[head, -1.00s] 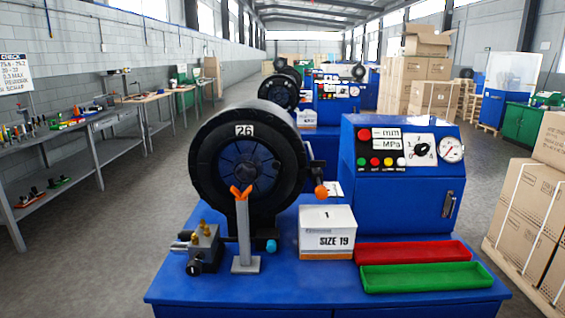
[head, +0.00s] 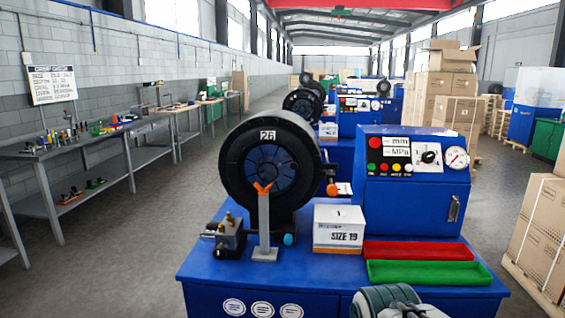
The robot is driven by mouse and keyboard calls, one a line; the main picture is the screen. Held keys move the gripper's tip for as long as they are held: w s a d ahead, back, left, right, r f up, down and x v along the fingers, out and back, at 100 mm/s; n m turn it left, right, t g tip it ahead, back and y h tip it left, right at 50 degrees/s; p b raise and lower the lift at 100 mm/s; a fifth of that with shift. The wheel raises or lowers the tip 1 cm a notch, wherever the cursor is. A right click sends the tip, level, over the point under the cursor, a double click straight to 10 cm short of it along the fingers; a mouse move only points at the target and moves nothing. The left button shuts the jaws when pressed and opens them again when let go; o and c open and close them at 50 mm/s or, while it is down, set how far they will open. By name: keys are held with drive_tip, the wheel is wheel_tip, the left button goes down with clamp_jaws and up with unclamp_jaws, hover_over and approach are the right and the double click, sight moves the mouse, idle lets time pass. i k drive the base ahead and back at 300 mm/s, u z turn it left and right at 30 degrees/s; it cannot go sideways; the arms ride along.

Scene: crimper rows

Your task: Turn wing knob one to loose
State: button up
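The nearest blue crimper has a black round head (head: 240,200) marked 26. I cannot tell for sure which part is wing knob one. An orange knob (head: 332,190) is at the head's right side, and a cyan knob (head: 289,239) is low on the front. A dial (head: 428,156) is on the blue control box. A grey-green rounded part of my arm shows at the bottom edge. My gripper's fingers are not visible.
A post with an orange fork (head: 264,225) stands before the head. A white SIZE 19 box (head: 338,230), a red tray (head: 418,251) and a green tray (head: 430,273) sit on the blue bench (head: 240,275). Cartons (head: 535,235) stand at right; a workbench (head: 60,150) at left.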

sight(330, 167)
drive_tip(key=u, duration=0.05)
drive_tip(key=i, duration=1)
